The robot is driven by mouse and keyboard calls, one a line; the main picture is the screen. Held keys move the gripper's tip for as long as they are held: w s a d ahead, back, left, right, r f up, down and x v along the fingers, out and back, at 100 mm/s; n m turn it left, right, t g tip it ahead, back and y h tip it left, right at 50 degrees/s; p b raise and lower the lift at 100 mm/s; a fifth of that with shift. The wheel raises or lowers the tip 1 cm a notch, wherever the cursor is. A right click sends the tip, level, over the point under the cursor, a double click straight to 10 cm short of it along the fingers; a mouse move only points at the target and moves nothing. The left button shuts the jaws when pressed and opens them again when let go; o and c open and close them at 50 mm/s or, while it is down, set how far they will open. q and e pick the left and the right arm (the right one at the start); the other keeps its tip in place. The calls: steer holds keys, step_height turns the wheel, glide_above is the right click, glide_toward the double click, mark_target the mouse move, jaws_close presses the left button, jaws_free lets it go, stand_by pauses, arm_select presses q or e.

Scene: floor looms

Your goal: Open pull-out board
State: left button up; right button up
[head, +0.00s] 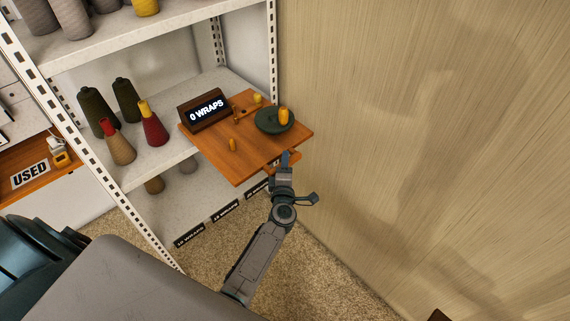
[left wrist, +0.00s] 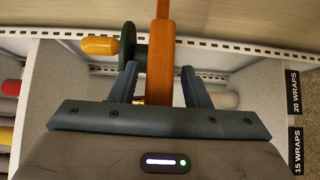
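The orange-brown wooden board (head: 232,166) juts out from the middle shelf, carrying a dark "0 WRAPS" display (head: 207,109), a dark green disc (head: 269,125) and a yellow-orange peg (head: 284,116). My left gripper (head: 286,158) is at the board's front right, by a small wooden piece (head: 296,158) below its edge. In the left wrist view the wood (left wrist: 160,75) stands edge-on between the two open fingers of my left gripper (left wrist: 160,85), with a gap visible on both sides. The disc (left wrist: 127,47) and peg (left wrist: 100,46) show beyond. My right gripper is not in view.
Yarn cones (head: 152,123) stand on the shelf left of the board. White perforated posts (head: 273,60) frame the rack. A wooden wall (head: 400,120) rises close on the right. Black wrap labels (head: 226,211) line a lower shelf edge. Carpet (head: 320,280) lies below.

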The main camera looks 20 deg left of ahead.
arm_select(q)
steer(key=shift+s+d, duration=0.2)
steer(key=shift+s, duration=0.3)
steer(key=b+v, duration=0.2)
steer(key=v, duration=0.7)
steer(key=shift+s, duration=0.35)
steer(key=shift+d, duration=0.15)
